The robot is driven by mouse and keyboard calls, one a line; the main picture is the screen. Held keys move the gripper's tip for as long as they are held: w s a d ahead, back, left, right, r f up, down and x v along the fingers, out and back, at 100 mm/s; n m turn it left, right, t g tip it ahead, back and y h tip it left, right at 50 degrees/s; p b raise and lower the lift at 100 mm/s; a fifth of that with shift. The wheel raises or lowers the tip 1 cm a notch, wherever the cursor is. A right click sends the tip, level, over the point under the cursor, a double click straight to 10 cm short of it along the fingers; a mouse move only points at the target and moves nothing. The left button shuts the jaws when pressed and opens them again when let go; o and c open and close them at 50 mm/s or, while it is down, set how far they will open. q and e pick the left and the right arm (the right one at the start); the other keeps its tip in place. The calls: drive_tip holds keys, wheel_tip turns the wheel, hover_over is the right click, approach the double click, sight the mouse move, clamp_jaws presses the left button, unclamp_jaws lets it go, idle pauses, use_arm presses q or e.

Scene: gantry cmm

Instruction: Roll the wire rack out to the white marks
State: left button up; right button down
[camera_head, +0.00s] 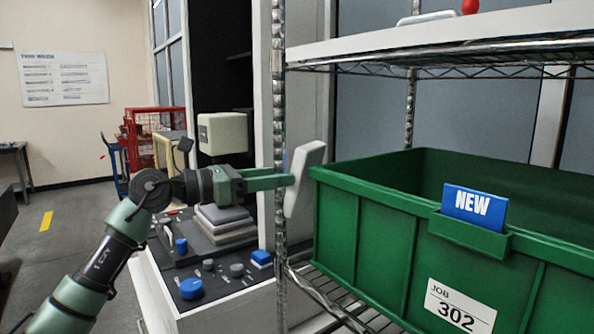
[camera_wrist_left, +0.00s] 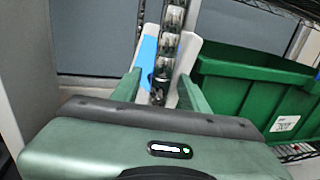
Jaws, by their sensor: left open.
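The wire rack stands close on the right in the head view, with a chrome front post (camera_head: 279,90), a white-topped upper shelf (camera_head: 440,45) and a lower wire shelf (camera_head: 345,305). My left gripper (camera_head: 300,180) reaches in from the left at the height of the bin's rim. Its fingers are open and lie on either side of the post, which also shows between them in the left wrist view (camera_wrist_left: 168,45). I cannot tell whether a finger touches the post. My right gripper is not in view. No white floor marks show; the rack's wheels are out of frame.
A green bin (camera_head: 385,235) with a blue NEW card (camera_head: 474,207) sits on the rack's lower shelf. A control console (camera_head: 215,275) with knobs stands left of the post. A red cage (camera_head: 150,135) and open floor with a yellow strip (camera_head: 45,221) lie farther left.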

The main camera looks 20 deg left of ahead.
use_arm(q)
drive_tip(key=p+x, duration=0.1)
drive_tip(key=x, duration=0.3)
drive_tip(key=shift+w+d, duration=0.1)
drive_tip(key=shift+d, duration=0.1)
clamp_jaws()
idle(1.2)
